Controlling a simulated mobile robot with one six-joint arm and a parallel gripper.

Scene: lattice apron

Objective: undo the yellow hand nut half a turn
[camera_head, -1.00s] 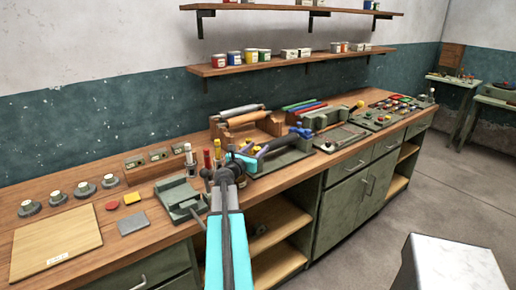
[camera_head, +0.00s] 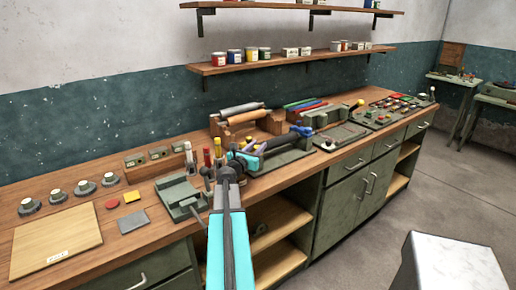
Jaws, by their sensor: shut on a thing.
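The yellow hand nut (camera_head: 248,141) shows only as a small yellow patch just beyond my wrist, by the green fixture (camera_head: 292,157) on the bench. My gripper (camera_head: 252,151) is at the left end of this fixture, shut on the nut. My own dark wrist and cyan arm hide most of the jaws and the contact.
A green vise (camera_head: 178,192) and upright red and yellow-handled tools (camera_head: 207,157) stand close to the left of my wrist. A blue handle (camera_head: 301,130) rises from the fixture to the right. A wooden rack (camera_head: 245,122) with rolls stands behind. The wooden board (camera_head: 55,240) lies far left.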

